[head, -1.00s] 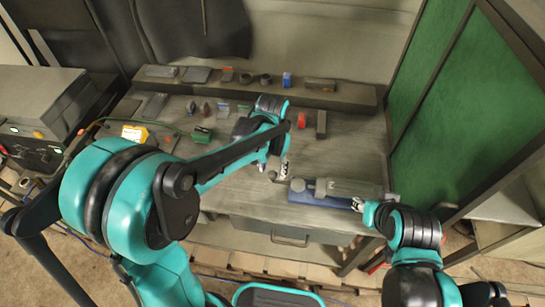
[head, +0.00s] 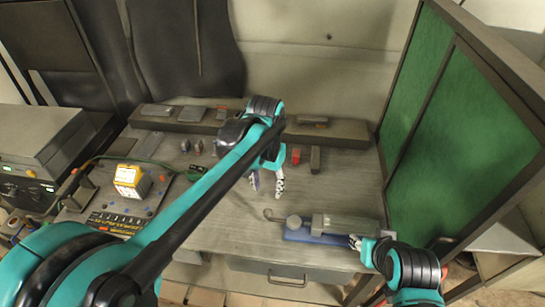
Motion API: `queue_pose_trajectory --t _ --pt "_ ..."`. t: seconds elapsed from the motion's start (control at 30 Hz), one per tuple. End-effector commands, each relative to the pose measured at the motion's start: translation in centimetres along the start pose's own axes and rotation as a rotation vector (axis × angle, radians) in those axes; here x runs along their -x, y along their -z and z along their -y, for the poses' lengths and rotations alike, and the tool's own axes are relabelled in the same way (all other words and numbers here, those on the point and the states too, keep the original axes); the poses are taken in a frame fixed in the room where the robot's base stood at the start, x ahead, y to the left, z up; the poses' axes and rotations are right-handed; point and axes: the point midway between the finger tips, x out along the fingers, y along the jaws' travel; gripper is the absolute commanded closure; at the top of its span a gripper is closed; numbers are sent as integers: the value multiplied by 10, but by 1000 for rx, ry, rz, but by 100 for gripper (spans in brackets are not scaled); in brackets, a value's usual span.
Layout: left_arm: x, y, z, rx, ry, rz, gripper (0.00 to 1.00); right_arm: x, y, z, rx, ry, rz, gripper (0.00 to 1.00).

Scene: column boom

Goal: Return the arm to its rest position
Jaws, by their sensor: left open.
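My left arm reaches in from the lower left over the workbench (head: 225,235). Its gripper (head: 267,182) points down, with its two fingers apart and nothing between them. It is above the middle of the bench, left of and behind the vise. My right gripper (head: 357,241) is at the right end of the blue-based grey vise (head: 325,231), beside or touching it; I cannot tell which. Its fingers are too small and partly hidden to show whether they are open or shut.
A yellow-and-white box (head: 131,181) and a tray of small bits (head: 112,222) are at the bench's left. A raised shelf (head: 345,132) runs along the back. A red block (head: 295,156) stands near it. A green-panelled screen (head: 425,130) bounds the right side. The bench's front middle is clear.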

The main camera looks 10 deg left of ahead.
Motion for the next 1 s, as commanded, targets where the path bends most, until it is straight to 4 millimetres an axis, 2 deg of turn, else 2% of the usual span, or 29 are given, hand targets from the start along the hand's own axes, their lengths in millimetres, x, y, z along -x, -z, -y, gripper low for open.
queue_pose_trajectory --t 0.17,0.27,0.47,0.7,0.83,1.0 --pt "0 -1 0 2 0 -3 53 0 0 0 0 0 0 60" --pt "0 -9 4 14 2 -29 53 -2 -2 0 0 0 0 60" --pt "-4 -53 24 90 18 -190 53 -12 -9 0 0 0 0 60" --pt "-29 -112 44 196 52 -434 53 -24 -18 0 0 0 0 60" --pt "-44 -132 50 237 70 -535 53 -29 -21 0 0 0 0 60" --pt "-56 -145 54 264 84 -605 53 -31 -22 0 0 0 0 60"
